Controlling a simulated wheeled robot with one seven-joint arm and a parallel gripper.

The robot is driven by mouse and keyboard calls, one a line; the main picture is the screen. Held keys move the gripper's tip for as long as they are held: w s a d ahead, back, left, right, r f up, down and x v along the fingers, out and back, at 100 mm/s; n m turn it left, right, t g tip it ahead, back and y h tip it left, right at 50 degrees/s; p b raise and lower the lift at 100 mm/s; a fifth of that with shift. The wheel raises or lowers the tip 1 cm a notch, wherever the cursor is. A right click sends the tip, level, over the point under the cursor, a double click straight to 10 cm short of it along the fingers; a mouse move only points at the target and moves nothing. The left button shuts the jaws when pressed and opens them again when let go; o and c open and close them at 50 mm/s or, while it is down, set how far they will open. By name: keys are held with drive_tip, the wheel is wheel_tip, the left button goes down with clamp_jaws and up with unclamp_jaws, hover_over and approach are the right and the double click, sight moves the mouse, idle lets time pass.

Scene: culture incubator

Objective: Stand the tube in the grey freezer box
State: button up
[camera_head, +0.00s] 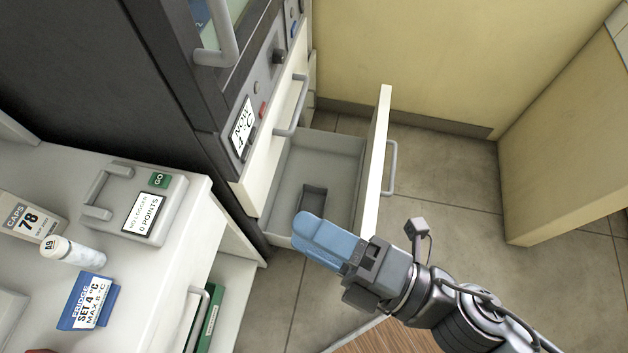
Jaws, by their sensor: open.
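A white tube-like container (78,252) with a cap marked in dark print is on the white counter at left; it seems to lie on its side. A small dark grey open-topped box (314,196) sits on the floor of the pulled-out drawer (283,165); it looks like the grey freezer box, partly hidden by my gripper. My gripper (306,233) has light blue fingers, open, with nothing seen between them. It is over the near end of the drawer, in front of the grey box and well to the right of the tube.
On the counter are a "CAPS 78" box (28,216), a blue "FRIDGE SET 4°C" card (88,301) and a grey logger device (138,203) with a handle. The drawer front (374,160) stands out beside my gripper. Open tiled floor (450,195) lies to the right.

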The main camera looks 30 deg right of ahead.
drive_tip(key=s+d+m+h, duration=0.6)
drive_tip(key=d+m, duration=0.3)
drive_tip(key=m, duration=0.5)
drive_tip(key=shift+s+d+r+t+h, duration=0.3)
drive_tip(key=shift+s+r, duration=0.15)
drive_tip(key=shift+s, duration=0.3)
drive_tip(key=s+d+m+h, duration=0.1)
drive_tip(key=s+m, duration=0.1)
drive_tip(key=m, duration=0.1)
drive_tip(key=s+d+m+g+h, duration=0.1)
drive_tip(key=s+m, duration=0.1)
drive_tip(key=m, duration=0.1)
drive_tip(key=s+d+r+m+h, duration=0.1)
drive_tip(key=s+d+m, duration=0.1)
drive_tip(key=m, duration=0.1)
drive_tip(key=shift+d+m+g+h, duration=0.1)
drive_tip(key=shift+m+g+h, duration=0.2)
drive_tip(key=shift+c, duration=0.3)
drive_tip(key=shift+s+d+m, duration=0.1)
drive_tip(key=shift+m, duration=0.3)
drive_tip(key=shift+c, duration=1.2)
